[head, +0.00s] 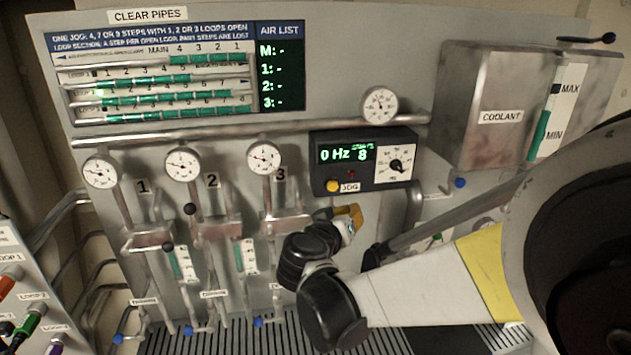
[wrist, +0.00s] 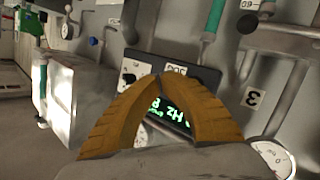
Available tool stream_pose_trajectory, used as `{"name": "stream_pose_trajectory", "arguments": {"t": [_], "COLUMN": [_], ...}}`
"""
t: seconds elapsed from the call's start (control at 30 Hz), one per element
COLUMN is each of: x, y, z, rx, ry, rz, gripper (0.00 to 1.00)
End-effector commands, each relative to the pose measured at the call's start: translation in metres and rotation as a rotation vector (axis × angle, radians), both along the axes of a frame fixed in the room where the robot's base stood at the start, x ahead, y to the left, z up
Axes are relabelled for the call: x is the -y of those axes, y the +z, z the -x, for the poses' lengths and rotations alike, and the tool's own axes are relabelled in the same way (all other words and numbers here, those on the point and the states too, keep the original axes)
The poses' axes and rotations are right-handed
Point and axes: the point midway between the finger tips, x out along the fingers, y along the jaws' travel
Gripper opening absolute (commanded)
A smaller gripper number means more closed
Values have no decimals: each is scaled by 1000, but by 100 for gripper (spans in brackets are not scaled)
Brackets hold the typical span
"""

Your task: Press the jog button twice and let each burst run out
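The jog box (head: 362,160) is a dark panel on the wall with a green display (head: 346,154) reading "0 Hz" and "8". A small dark red lamp and a white dial are to the right. My gripper (head: 352,213), with yellow-orange fingers, is just below the box, apart from the button in the picture. In the wrist view, my gripper's fingertips (wrist: 160,77) meet with nothing seen between them. The box (wrist: 206,77) shows upside down behind them; the button is not visible there, probably behind a finger.
An air list panel (head: 281,68) shows dashes for M, 1, 2 and 3. Gauges (head: 264,158) and valve pipes numbered 1 to 3 stand left of the box. A coolant tank (head: 497,105) is at the right. My arm covers the lower right.

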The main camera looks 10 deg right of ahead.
Motion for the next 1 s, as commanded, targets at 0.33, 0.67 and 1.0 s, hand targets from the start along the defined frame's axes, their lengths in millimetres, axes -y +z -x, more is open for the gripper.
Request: {"name": "stream_pose_trajectory", "arguments": {"t": [0.33, 0.67, 1.0], "x": [0, 0, 0], "y": [0, 0, 0], "z": [-49, -76, -79], "rx": [-1, 0, 0], "ry": [-1, 0, 0], "rz": [0, 0, 0], "gripper": [0, 0, 0]}}
